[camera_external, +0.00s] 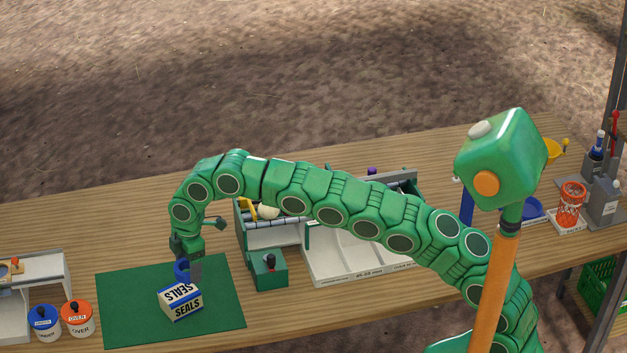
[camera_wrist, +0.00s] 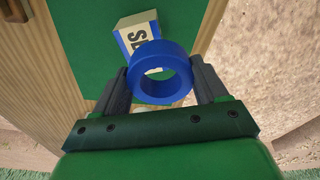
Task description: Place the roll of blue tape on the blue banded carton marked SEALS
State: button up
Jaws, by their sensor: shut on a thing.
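The roll of blue tape (camera_wrist: 160,52) is gripped between the two dark fingers of my gripper (camera_wrist: 160,85) in the wrist view. In the external view my gripper (camera_external: 188,272) points down with the blue tape (camera_external: 181,270) partly hidden by it. The carton marked SEALS (camera_external: 181,302), cream with blue bands, sits on the green mat (camera_external: 125,305). The tape appears above and slightly behind the carton; I cannot tell whether they touch. In the wrist view the carton (camera_wrist: 137,30) shows just beyond the tape, which covers part of it.
A small green box with a black knob (camera_external: 268,270) stands right of the mat. A white compartment tray (camera_external: 345,262) lies behind my arm. A blue-lidded pot (camera_external: 43,318) and an orange-lidded pot (camera_external: 78,317) stand left of the mat. The mat around the carton is clear.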

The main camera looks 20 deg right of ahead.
send_over(178, 292)
jog(key=shift+d+f, duration=0.25)
jog(key=shift+f, duration=0.8)
jog(key=shift+d+f, duration=0.2)
jog(key=shift+f, duration=0.85)
jog(key=shift+w+a+f, duration=0.15)
jog(key=shift+f, duration=0.15)
jog(key=shift+f, duration=1.5)
jog(key=shift+f, duration=0.15)
jog(key=o, duration=1.1)
jog(key=shift+c, duration=0.2)
